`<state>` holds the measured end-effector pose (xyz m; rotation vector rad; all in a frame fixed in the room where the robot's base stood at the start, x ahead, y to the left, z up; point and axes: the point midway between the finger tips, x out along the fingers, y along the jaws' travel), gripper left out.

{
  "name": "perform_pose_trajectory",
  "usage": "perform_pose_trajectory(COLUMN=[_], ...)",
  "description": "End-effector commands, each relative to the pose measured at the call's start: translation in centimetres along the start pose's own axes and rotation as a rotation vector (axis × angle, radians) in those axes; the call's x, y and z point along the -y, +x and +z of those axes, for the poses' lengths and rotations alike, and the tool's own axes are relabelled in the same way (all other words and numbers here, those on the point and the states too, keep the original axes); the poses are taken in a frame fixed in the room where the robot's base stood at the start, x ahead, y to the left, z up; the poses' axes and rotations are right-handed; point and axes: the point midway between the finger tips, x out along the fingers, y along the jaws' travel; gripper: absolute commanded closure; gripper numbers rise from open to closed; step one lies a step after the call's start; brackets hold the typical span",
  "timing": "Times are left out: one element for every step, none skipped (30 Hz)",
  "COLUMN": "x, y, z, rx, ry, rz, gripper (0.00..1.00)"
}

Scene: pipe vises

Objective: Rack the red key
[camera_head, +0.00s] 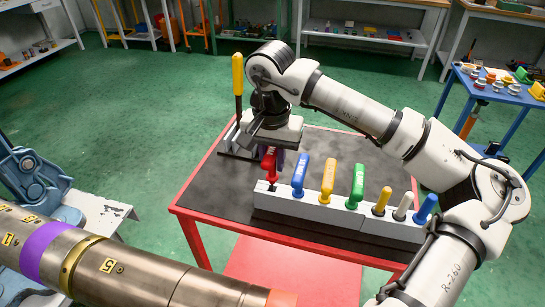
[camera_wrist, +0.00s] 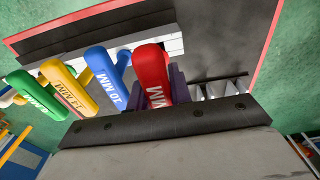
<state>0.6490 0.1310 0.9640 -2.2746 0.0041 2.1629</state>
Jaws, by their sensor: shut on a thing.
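The red key (camera_head: 268,166) has a T-shaped red handle and stands at the left end of the pale rack (camera_head: 330,213), left of the blue key (camera_head: 301,175). A short dark shaft shows below its handle; I cannot tell whether it is seated in a slot or just above one. My gripper (camera_head: 279,157) is directly over it, pointing down, shut on the red key. In the wrist view the red handle (camera_wrist: 150,72) is beside a purple finger (camera_wrist: 178,85), and the gripper body hides its near end.
The rack also holds yellow (camera_head: 328,180) and green (camera_head: 357,182) T-handled keys and several straight-handled tools at its right. A yellow-handled tool (camera_head: 237,75) stands upright in a holder behind. The black tabletop (camera_head: 215,190) is clear at left. A large pipe (camera_head: 130,270) lies front left.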

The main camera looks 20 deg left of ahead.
Motion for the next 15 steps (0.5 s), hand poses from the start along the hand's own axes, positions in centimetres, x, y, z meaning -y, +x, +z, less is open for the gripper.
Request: perform_pose_trajectory(x=[0.0, 0.0, 0.0, 0.0, 0.0, 0.0, 0.0, 0.0, 0.0, 0.0, 0.0, 0.0, 0.0, 0.0, 0.0], y=[0.13, 0.17, 0.22, 0.27, 0.31, 0.36, 0.41, 0.45, 0.51, 0.55, 0.59, 0.64, 0.69, 0.73, 0.78], z=[0.01, 0.01, 0.01, 0.01, 0.02, 0.02, 0.02, 0.02, 0.02, 0.03, 0.03, 0.03, 0.03, 0.04, 0.04], rx=[0.0, 0.0, 0.0, 0.0, 0.0, 0.0, 0.0, 0.0, 0.0, 0.0, 0.0, 0.0, 0.0, 0.0, 0.0], ry=[0.0, 0.0, 0.0, 0.0, 0.0, 0.0, 0.0, 0.0, 0.0, 0.0, 0.0, 0.0, 0.0, 0.0, 0.0], rz=[0.0, 0.0, 0.0, 0.0, 0.0, 0.0, 0.0, 0.0, 0.0, 0.0, 0.0, 0.0, 0.0, 0.0, 0.0], gripper=[1.0, 1.0, 1.0, 1.0, 1.0, 1.0, 1.0, 1.0, 1.0, 1.0, 1.0, 1.0, 1.0, 1.0, 1.0])
